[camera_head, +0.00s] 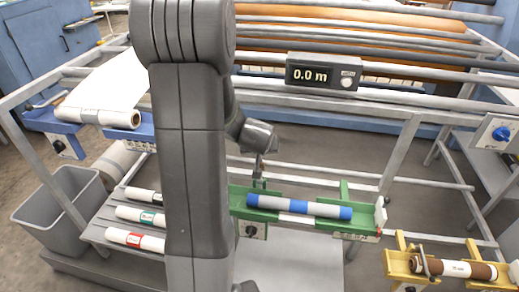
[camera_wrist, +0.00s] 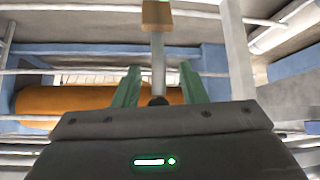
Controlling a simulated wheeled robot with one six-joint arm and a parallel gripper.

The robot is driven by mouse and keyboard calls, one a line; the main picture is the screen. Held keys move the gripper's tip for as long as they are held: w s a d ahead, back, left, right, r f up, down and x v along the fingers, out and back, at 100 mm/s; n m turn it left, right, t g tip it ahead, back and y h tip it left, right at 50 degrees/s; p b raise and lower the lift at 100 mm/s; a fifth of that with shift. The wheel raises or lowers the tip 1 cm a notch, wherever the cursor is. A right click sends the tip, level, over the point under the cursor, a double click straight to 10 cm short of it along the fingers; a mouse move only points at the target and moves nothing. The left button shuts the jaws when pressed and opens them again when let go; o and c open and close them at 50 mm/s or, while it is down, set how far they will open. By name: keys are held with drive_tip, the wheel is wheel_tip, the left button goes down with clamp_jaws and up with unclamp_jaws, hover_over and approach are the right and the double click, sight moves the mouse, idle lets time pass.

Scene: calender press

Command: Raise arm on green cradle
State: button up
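The green cradle (camera_head: 383,214) stands in the middle of the head view. A grey roll with blue bands (camera_head: 300,207) lies along it. My gripper (camera_head: 259,178) hangs over the cradle's left end, partly behind my own arm. In the wrist view, a grey rod with a tan block at its end (camera_wrist: 157,16) rises past my dark gripper housing. It looks like the cradle's arm, but I cannot see whether my fingers touch it.
A blue cradle (camera_head: 143,131) with a white roll is at left, a yellow cradle (camera_head: 402,268) with a brown-ended roll at lower right. Several rolls lie on a rack beside a grey bin (camera_head: 50,212). A meter (camera_head: 323,73) reading 0.0 m sits on the frame rail.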

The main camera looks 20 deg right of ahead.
drive_tip(key=p+v, duration=0.1)
drive_tip(key=v, duration=1)
drive_tip(key=shift+s+a+r+p, duration=0.15)
drive_tip(key=shift+s+r+p, duration=0.1)
drive_tip(key=shift+p, duration=0.15)
